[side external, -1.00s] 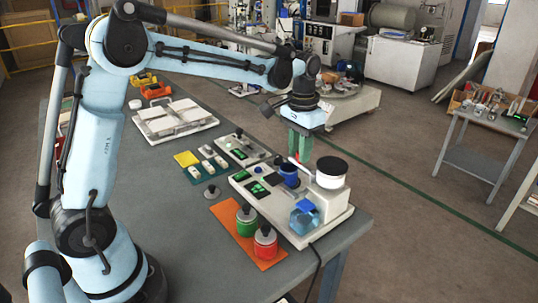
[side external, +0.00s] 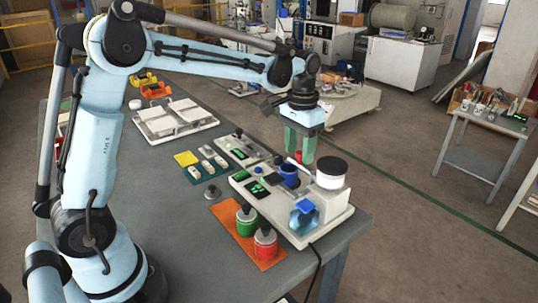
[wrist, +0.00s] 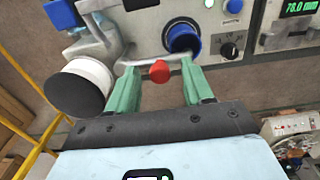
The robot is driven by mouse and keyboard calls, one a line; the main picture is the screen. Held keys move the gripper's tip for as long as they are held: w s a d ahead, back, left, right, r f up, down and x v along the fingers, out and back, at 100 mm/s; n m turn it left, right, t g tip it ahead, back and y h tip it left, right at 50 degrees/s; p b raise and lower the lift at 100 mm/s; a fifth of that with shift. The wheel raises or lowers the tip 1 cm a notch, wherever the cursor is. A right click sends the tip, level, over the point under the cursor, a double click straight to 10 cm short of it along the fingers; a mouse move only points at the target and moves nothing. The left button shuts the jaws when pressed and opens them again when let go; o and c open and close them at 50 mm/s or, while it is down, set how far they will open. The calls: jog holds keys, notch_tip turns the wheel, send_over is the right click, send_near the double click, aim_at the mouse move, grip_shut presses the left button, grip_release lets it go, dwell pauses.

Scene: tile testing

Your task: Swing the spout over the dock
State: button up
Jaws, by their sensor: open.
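My gripper (side external: 302,155) has green fingers, set apart, above the bench device; in the wrist view the gripper (wrist: 158,67) is open. A red knob (wrist: 159,72) shows between the fingers, with a gap on each side. The pale spout tube (wrist: 150,60) runs from beside the white cylinder with the black top (wrist: 80,88) towards a blue round cup (wrist: 183,37). Its end appears at the cup's near rim. The spout (side external: 298,165) and cup (side external: 289,177) also show in the side view. Whether this cup is the dock, I cannot tell.
A green jar (side external: 246,222) and a red jar (side external: 265,243) stand on an orange mat (side external: 230,213) in front of the device. A blue-topped part (side external: 304,206) sits at its front. A white tray unit (side external: 175,118) stands farther back. Bare grey bench lies at the front.

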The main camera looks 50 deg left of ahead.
aim_at(298, 154)
jog(key=shift+r, duration=2.85)
jog(key=shift+s+d+r, duration=0.1)
jog(key=shift+s, duration=0.15)
jog(key=s+d+f+t, duration=0.1)
jog(key=s+f+t, duration=0.1)
jog(key=s, duration=0.5)
jog(key=s+d+f+t, duration=0.1)
jog(key=s+f+t, duration=0.1)
jog(key=s+t, duration=0.3)
jog(key=s, duration=0.3)
jog(key=shift+s+d+f, duration=0.15)
jog(key=shift+d+f, duration=0.15)
jog(key=shift+f, duration=0.05)
